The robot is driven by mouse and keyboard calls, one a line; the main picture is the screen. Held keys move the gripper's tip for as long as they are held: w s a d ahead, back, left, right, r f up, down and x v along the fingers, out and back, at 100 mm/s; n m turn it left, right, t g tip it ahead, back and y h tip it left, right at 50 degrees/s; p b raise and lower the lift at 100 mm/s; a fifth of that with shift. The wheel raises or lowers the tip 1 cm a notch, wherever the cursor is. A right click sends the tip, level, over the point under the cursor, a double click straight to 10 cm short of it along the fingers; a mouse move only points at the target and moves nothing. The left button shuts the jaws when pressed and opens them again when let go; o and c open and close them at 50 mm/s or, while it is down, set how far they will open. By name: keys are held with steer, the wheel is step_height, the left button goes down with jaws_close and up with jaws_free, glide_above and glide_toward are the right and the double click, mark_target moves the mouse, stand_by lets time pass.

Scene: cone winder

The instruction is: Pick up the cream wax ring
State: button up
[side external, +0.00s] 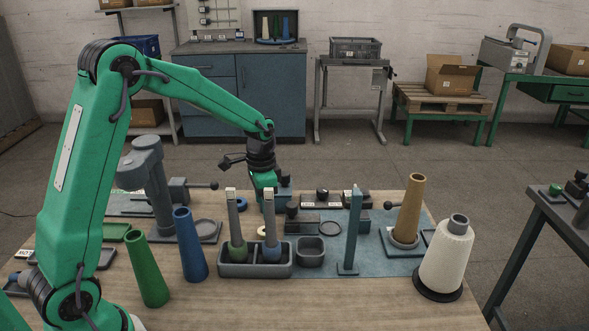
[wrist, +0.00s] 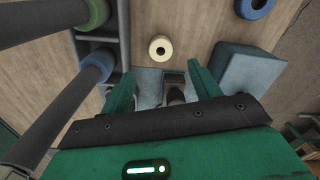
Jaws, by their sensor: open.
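The cream wax ring (wrist: 152,49) lies flat on the wooden tabletop in the wrist view, beyond my fingertips and near the middle. In the side view the ring (side external: 261,231) is small and partly hidden behind an upright tool. My gripper (wrist: 161,88) is open and empty, its two green fingers apart, with the ring ahead of the gap between them. In the side view my gripper (side external: 268,192) points down behind the tool tray, and its fingertips are hard to make out.
A grey tray (side external: 240,271) holds two upright tools with green and blue ends, close on the left in the wrist view. A blue ring (wrist: 255,7) lies at upper right. A blue-grey block (wrist: 248,75) stands beside my right finger. Green cone (side external: 146,268) and blue cone (side external: 190,246) stand left.

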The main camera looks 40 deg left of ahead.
mark_target(264, 230)
steer(key=shift+a+f, duration=0.1)
steer(key=shift+f, duration=4.35)
steer(key=c, duration=1)
steer(key=shift+c, duration=0.3)
steer(key=shift+r, duration=0.1)
step_height(264, 230, up, 10)
